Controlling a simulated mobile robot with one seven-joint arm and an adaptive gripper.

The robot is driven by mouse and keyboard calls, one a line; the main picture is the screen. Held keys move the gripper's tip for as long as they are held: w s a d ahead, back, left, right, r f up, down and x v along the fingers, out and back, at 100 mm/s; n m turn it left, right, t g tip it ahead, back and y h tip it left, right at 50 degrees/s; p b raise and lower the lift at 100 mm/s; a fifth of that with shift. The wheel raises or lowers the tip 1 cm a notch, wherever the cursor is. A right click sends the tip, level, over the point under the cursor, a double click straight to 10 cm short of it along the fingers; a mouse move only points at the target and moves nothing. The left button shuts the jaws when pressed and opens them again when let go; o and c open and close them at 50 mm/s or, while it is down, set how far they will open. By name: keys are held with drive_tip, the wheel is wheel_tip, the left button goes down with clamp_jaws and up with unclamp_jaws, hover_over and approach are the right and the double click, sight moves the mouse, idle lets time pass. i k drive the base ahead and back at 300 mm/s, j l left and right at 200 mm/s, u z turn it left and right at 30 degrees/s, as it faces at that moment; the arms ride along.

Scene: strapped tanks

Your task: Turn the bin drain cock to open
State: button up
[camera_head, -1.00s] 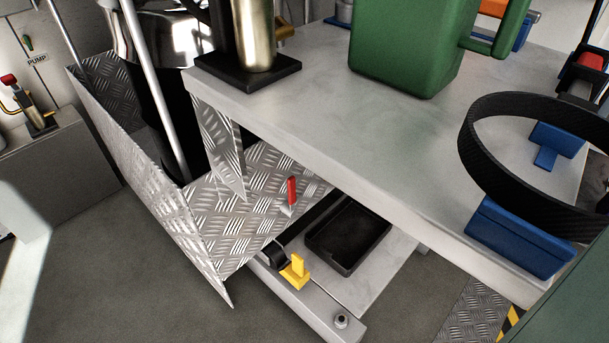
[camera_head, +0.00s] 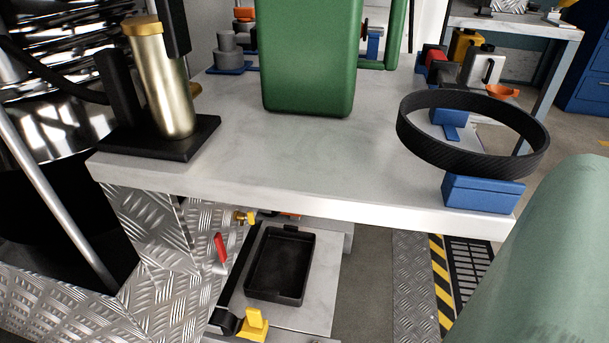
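A small red lever handle (camera_head: 220,247) with a pale metal base stands at the edge of the diamond-plate metal (camera_head: 180,300), below the bench in the head view. A small brass fitting (camera_head: 243,218) shows just behind it under the bench edge. I cannot tell for sure which of these is the bin drain cock. The red handle stands nearly upright, leaning a little left. A black open tray (camera_head: 270,292) lies to the right of the lever. My gripper is not in view.
The grey bench top (camera_head: 390,170) overhangs the lever area. On it are a brass cylinder (camera_head: 165,85), a green container (camera_head: 310,60) and a black ring strap (camera_head: 420,140) on blue blocks. A yellow part (camera_head: 253,325) sits low in front of the tray.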

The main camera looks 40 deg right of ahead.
sight(250, 214)
drive_tip(key=z, duration=0.85)
drive_tip(key=k+j, duration=0.15)
drive_tip(key=k, duration=0.45)
drive_tip(key=i+l, duration=0.15)
drive_tip(key=i, duration=0.45)
